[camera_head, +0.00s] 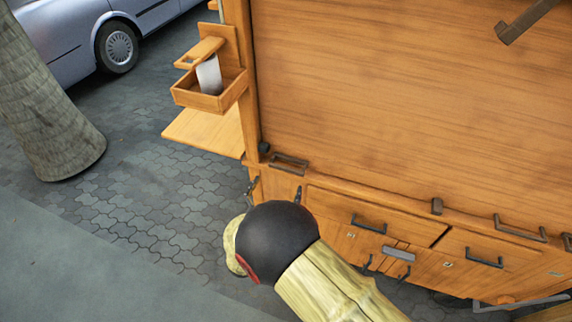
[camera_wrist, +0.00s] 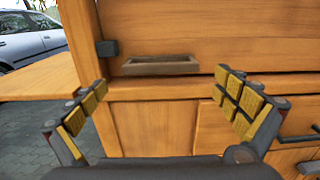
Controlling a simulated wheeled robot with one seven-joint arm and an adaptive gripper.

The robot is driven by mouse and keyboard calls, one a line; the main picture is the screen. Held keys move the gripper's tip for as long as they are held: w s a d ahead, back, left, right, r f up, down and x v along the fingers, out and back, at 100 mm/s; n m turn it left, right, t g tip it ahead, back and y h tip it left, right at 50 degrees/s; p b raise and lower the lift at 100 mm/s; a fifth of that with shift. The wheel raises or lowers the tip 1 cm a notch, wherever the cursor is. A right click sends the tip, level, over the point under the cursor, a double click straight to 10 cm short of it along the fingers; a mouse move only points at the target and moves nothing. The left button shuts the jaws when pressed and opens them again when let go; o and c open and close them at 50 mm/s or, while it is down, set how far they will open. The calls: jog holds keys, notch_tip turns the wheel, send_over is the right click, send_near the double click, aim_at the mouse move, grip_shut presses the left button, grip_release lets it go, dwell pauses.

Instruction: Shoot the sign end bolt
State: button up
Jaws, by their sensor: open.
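No part here is clearly marked as the sign end bolt, and I cannot tell which fitting it is. At the left end of the wooden stall's ledge is a small dark block (camera_head: 263,148), also at upper left in the wrist view (camera_wrist: 107,48). To its right is a flat brown rectangular handle or bar (camera_head: 290,163), which shows in the wrist view (camera_wrist: 160,67) above and between the fingers. My gripper (camera_head: 275,188) is open and empty in front of the cabinet just below that bar. Its padded fingers (camera_wrist: 164,88) stand wide apart. My arm hides part of the lower cabinet.
The large wooden panel (camera_head: 400,90) rises above the ledge. Drawers with dark handles (camera_head: 369,224) lie lower right. A side shelf (camera_head: 205,130) and a wooden box (camera_head: 208,100) holding a white object jut out left. A tree trunk (camera_head: 50,100) and car (camera_head: 75,40) stand beyond open paving.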

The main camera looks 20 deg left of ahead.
aim_at(285, 170)
jog(key=w, duration=0.2)
jog(key=w+b, duration=0.1)
jog(key=w, duration=0.2)
jog(key=w+b, duration=0.1)
jog(key=w, duration=0.1)
jog(key=shift+w+d+f, duration=0.1)
jog(key=shift+w+d, duration=0.1)
jog(key=shift+d, duration=0.1)
jog(key=shift+c, duration=0.3)
